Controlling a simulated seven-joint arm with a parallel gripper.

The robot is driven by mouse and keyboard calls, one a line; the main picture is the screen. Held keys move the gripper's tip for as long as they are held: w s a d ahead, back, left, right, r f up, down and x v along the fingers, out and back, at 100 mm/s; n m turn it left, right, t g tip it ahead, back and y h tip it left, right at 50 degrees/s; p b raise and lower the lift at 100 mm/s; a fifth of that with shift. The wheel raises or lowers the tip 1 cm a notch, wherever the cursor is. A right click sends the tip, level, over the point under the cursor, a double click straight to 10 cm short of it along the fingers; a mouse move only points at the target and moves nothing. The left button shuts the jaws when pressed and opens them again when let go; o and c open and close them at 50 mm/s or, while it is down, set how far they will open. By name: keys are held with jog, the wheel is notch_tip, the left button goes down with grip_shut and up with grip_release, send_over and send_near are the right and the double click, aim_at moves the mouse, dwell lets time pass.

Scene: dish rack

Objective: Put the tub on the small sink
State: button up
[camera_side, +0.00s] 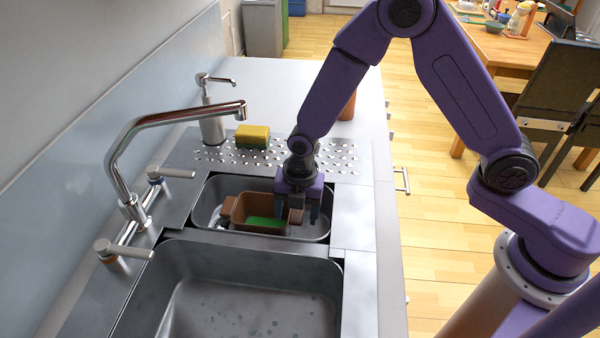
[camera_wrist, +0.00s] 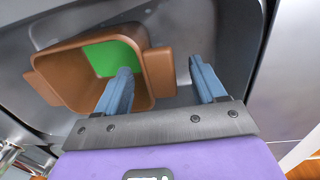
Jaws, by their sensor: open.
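The tub (camera_side: 233,214) is a brown, open box with side handles and something green on its inside. It sits in the small sink (camera_side: 208,198), which is the farther basin. It looks roughly level. My gripper (camera_side: 297,212) is open over the tub's right end. In the wrist view, the fingers of my gripper (camera_wrist: 160,67) stand on either side of the tub's (camera_wrist: 68,75) wall and handle. One finger is over the tub's inside and the other is outside it. I cannot tell whether either finger touches it.
The larger sink (camera_side: 250,300) is empty in front. A tall faucet (camera_side: 160,122) stands left, its spout reaching toward the small sink. A yellow and green sponge (camera_side: 252,136) and a soap dispenser (camera_side: 212,120) stand behind. A brown object (camera_side: 348,106) is partly hidden by my arm.

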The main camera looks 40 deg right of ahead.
notch_tip(320, 180, up, 15)
jog(key=shift+s+d, duration=0.4)
dwell(0.4)
grip_shut()
jog(key=shift+r, duration=0.1)
dwell(1.2)
notch_tip(320, 180, up, 12)
jog(key=shift+s+d, duration=0.3)
dwell(1.4)
jog(key=s+d+f+m, duration=0.4)
jog(key=s+d+m, duration=0.3)
jog(key=s, duration=0.4)
jog(key=s+d+f+m, duration=0.5)
jog(key=s+d+m, duration=0.2)
jog(key=s, duration=0.5)
jog(key=shift+s+d+f, duration=0.15)
jog(key=shift+d+f, duration=0.1)
jog(key=shift+d, duration=0.55)
